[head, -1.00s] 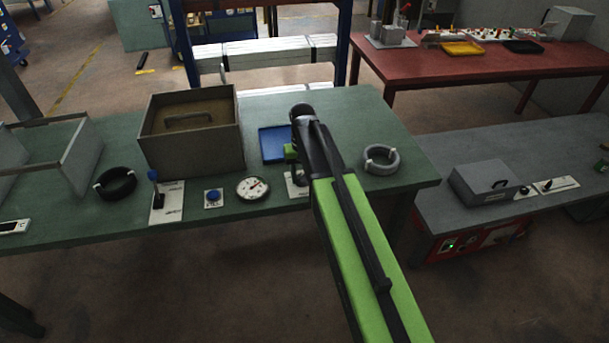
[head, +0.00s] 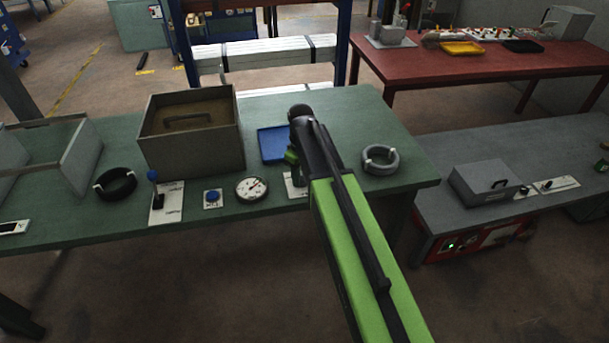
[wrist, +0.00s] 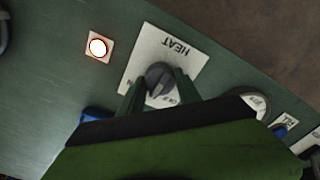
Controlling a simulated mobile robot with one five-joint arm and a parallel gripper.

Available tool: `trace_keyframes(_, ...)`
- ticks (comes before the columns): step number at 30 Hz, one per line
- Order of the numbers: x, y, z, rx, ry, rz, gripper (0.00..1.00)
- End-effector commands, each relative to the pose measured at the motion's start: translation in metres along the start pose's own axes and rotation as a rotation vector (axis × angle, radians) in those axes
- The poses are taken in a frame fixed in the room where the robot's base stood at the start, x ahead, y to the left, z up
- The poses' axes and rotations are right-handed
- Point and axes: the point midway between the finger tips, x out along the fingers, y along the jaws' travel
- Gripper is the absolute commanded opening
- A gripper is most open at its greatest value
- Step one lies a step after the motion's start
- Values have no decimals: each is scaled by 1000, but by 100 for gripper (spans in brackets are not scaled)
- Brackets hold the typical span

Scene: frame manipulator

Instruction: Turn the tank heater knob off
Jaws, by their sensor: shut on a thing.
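The heater knob (wrist: 160,76) is a dark round knob on a white plate (wrist: 181,52) marked HEAT. My gripper (wrist: 159,82) has one green finger on each side of the knob and is shut on it. Lettering at the plate's lower edge is partly covered by the fingers, and I cannot tell the knob's exact setting. In the head view my gripper (head: 291,160) is down at the green bench, and it hides the knob; only part of the white plate (head: 292,187) shows. A small lamp (wrist: 98,46) beside the plate glows white with an orange rim.
On the green bench (head: 350,115), a dial gauge (head: 251,189), a blue button (head: 212,197) and a lever plate (head: 166,205) lie left of my gripper. A grey coil (head: 380,160) lies right.

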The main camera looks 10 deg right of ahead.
Motion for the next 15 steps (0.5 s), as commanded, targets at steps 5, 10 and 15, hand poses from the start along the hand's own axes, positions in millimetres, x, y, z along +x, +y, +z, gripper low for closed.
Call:
trace_keyframes(5,0,0,2,-165,-4,-1,0)
trace_keyframes(10,0,0,2,-326,-4,-2,0)
trace_keyframes(15,0,-1,2,-484,-4,-3,0)
